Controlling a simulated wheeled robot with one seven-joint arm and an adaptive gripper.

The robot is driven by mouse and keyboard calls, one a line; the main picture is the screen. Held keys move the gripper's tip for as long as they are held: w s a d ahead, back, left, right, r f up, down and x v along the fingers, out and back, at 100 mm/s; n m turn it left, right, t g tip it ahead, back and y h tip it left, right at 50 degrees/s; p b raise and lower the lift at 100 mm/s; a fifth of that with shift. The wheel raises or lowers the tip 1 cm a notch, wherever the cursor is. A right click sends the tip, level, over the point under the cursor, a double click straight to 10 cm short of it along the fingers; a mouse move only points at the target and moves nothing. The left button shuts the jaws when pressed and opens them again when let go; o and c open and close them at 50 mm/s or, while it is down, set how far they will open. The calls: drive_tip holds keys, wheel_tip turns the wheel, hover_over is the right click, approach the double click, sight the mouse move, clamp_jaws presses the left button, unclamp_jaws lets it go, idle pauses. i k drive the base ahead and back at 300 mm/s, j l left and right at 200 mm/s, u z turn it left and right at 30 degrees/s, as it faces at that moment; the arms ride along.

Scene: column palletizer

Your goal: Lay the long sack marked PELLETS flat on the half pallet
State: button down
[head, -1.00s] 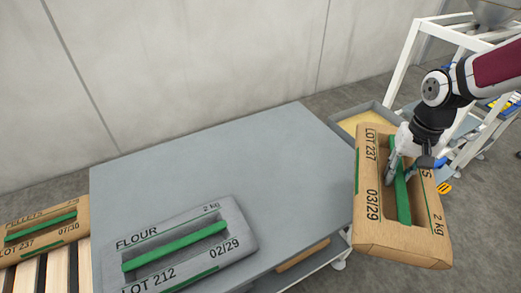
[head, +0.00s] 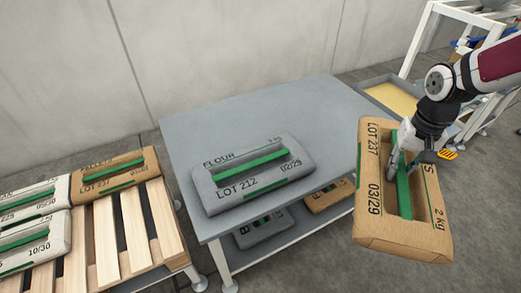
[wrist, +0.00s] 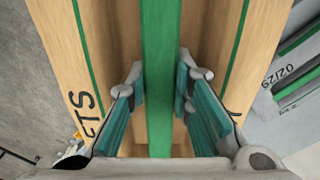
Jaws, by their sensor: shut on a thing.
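My gripper (head: 403,160) is shut on the green strap (head: 404,190) of a long brown sack (head: 425,215) at the right of the head view. The sack hangs in the air beside the grey table, marked LOT 237, 03/29 and 2 kg; its name is mostly hidden by my gripper, ending in S. In the wrist view the strap (wrist: 160,70) runs between my fingers (wrist: 160,95), and the letters TS show on the sack (wrist: 50,40). The slatted wooden pallet (head: 130,220) stands at the lower left, with bare slats at its right and front.
A brown sack marked PELLETS (head: 115,178) and white sacks (head: 35,240) lie on the pallet's back and left. A grey FLOUR sack (head: 250,190) lies on the table (head: 300,110); more sacks lie on its lower shelf. A white frame (head: 420,45) stands back right.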

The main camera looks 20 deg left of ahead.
sight(124, 213)
drive_tip(key=k+j, duration=0.2)
drive_tip(key=j, duration=0.2)
drive_tip(key=k+j, duration=0.2)
drive_tip(key=j, duration=0.2)
drive_tip(key=k+j, duration=0.2)
drive_tip(key=j, duration=0.2)
drive_tip(key=k+j, duration=0.1)
drive_tip(key=j, duration=0.35)
drive_tip(key=k+j, duration=0.15)
drive_tip(key=j, duration=0.25)
drive_tip(key=k+j, duration=0.1)
drive_tip(key=j, duration=0.35)
drive_tip(key=k+j, duration=0.1)
drive_tip(key=j, duration=0.3)
drive_tip(key=k+j, duration=0.1)
drive_tip(key=j, duration=0.35)
drive_tip(key=k+j, duration=0.15)
drive_tip(key=j, duration=0.3)
